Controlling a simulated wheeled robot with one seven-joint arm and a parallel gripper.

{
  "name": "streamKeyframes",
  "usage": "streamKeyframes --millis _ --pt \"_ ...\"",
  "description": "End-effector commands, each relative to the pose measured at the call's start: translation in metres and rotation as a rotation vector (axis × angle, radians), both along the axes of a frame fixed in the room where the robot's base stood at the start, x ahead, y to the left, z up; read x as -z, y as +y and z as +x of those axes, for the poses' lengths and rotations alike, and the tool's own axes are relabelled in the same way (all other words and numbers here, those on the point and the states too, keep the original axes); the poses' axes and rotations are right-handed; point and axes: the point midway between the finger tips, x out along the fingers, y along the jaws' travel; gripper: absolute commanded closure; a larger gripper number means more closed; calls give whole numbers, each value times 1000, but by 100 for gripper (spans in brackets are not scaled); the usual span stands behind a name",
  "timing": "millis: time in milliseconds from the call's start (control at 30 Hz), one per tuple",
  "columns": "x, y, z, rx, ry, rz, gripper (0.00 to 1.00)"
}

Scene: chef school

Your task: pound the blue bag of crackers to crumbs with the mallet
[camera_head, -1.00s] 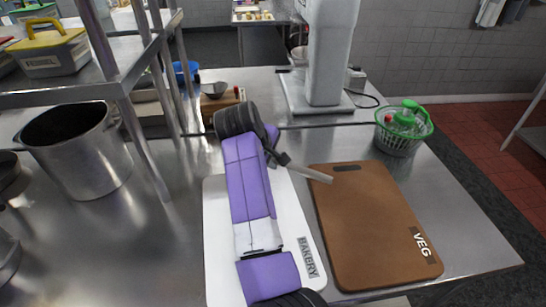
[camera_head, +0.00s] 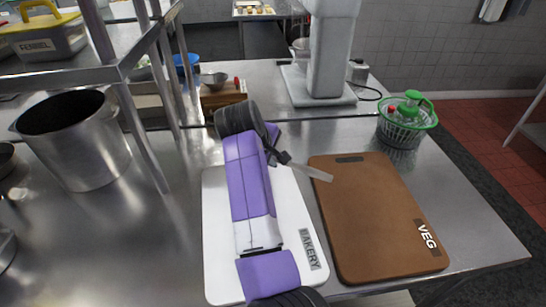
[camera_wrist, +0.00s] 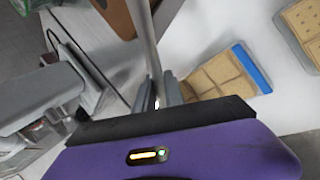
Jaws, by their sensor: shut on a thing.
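My gripper (camera_head: 283,157) is shut on a grey rod-like handle, which I take to be the mallet (camera_head: 318,174). It extends to the right over the edge of the brown board. In the wrist view the same gripper (camera_wrist: 160,92) holds the rod (camera_wrist: 142,35), which runs up out of the picture; the mallet's head cannot be made out. The bag of crackers with a blue edge (camera_wrist: 225,75) lies flat on the white surface, just right of my fingers and apart from them, its crackers in whole squares. In the head view my arm hides it.
A second cracker bag (camera_wrist: 303,28) with a grey edge lies to the right in the wrist view. The white BAKERY board (camera_head: 308,248) and brown VEG board (camera_head: 375,220) lie side by side. A steel pot (camera_head: 75,140), green basket (camera_head: 405,128) and mixer (camera_head: 325,60) stand around them.

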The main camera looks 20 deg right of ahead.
Motion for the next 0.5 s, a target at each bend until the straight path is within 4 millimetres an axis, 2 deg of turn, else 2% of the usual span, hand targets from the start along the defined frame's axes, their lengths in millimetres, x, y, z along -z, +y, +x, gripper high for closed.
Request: streamKeyframes --millis 233,500 --pt "29 0 0 -1 1 -2 100" --pt "29 0 0 -1 -1 0 100"
